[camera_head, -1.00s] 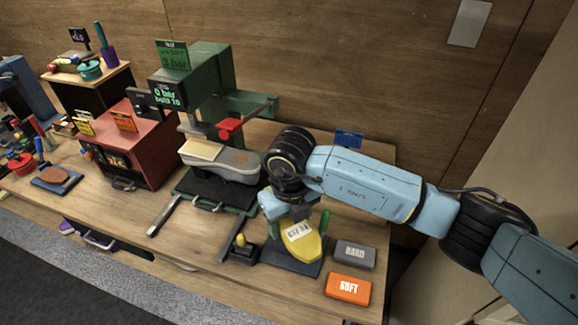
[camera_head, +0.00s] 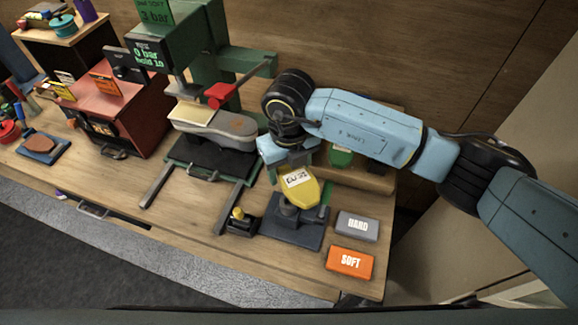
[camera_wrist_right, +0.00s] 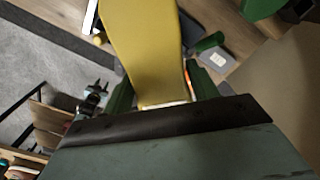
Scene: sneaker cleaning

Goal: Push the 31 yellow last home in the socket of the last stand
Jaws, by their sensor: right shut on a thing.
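The yellow last (camera_head: 300,190) has a white label with digits too small to read surely. My right gripper (camera_head: 294,163) is shut on it and holds it over the last stand (camera_head: 312,234). The stand has a dark base, and a round dark post (camera_head: 288,208) shows just below the last's lower end. I cannot tell whether the last touches the post. In the right wrist view the yellow last (camera_wrist_right: 150,45) runs up from between the green fingers of my right gripper (camera_wrist_right: 158,82); the socket is hidden there. My left gripper is not in view.
A grey HARD block (camera_head: 357,225) and an orange SOFT block (camera_head: 350,261) lie right of the stand. A small black holder with a yellow knob (camera_head: 238,214) stands left of it. The green press (camera_head: 205,65) with a shoe (camera_head: 215,127) is farther left. A green last (camera_head: 341,157) sits behind.

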